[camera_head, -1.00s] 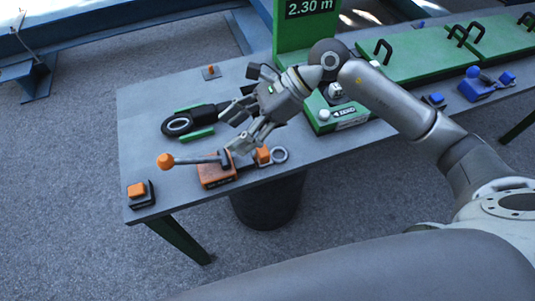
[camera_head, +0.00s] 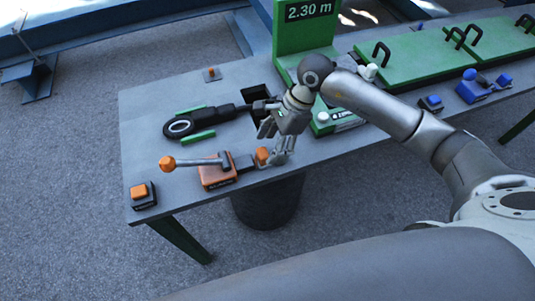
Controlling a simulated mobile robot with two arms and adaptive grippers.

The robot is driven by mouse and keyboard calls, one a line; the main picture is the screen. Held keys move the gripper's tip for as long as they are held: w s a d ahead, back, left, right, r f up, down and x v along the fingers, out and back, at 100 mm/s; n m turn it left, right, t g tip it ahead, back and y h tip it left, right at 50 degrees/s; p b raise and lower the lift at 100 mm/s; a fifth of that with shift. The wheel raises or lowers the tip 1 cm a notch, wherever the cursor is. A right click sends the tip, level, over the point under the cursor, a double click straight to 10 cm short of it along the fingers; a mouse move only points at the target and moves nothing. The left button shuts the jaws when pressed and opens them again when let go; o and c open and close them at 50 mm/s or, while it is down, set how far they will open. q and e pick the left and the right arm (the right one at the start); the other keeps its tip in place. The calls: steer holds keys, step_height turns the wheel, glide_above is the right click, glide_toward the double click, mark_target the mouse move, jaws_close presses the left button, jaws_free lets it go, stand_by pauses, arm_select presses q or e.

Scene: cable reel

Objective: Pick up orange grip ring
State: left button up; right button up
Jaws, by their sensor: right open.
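The orange grip ring shows as an orange piece (camera_head: 261,155) near the front edge of the table, at the right end of the orange lever unit. The grey ring on its right side is hidden behind my fingers. My right gripper (camera_head: 268,148) is open, pointing down with its fingers spread close beside and over the orange piece. I cannot tell whether a finger touches it. My left gripper is not in view.
The orange lever unit (camera_head: 216,176) has a long handle with an orange ball (camera_head: 167,163). An orange button box (camera_head: 143,194) sits at the left corner. A black tool with a ring end (camera_head: 180,127) lies between green blocks. A dark bin (camera_head: 268,204) stands below the table edge.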

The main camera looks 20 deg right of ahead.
mark_target(267, 151)
steer(key=shift+x, duration=1.6)
steer(key=shift+w+a+r, duration=0.1)
steer(key=shift+a, duration=0.05)
steer(key=shift+c, duration=0.3)
steer(key=c, duration=1.2)
